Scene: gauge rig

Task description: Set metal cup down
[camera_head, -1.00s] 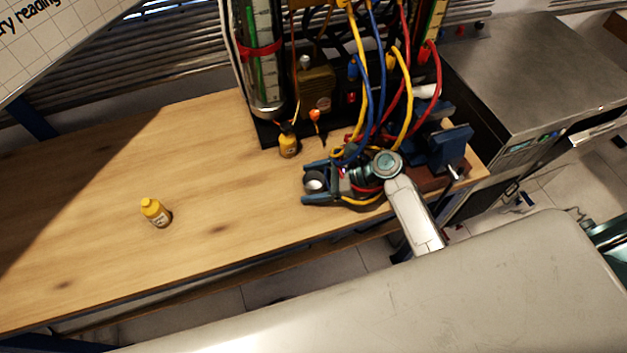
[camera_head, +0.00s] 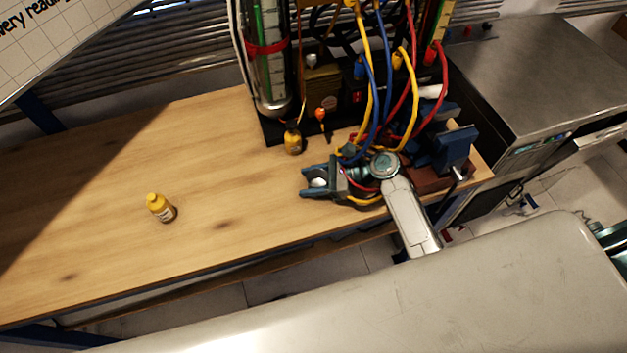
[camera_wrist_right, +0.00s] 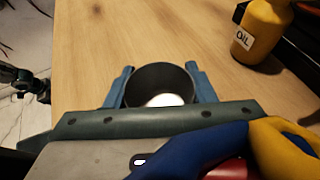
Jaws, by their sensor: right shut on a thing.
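The metal cup (camera_wrist_right: 161,76) is a small dark-walled round cup with its opening up and a bright patch inside. My right gripper (camera_wrist_right: 161,73) is shut on it, with a blue finger on each side of the cup. In the head view the cup (camera_head: 319,183) shows as a light spot between the fingers of the right gripper (camera_head: 312,182), over the front part of the wooden bench (camera_head: 222,180). I cannot tell whether the cup's base touches the bench.
The rig's glass cylinder (camera_head: 270,75) and hanging cables (camera_head: 374,85) are behind my right arm. A blue vise (camera_head: 447,148) is to the right.

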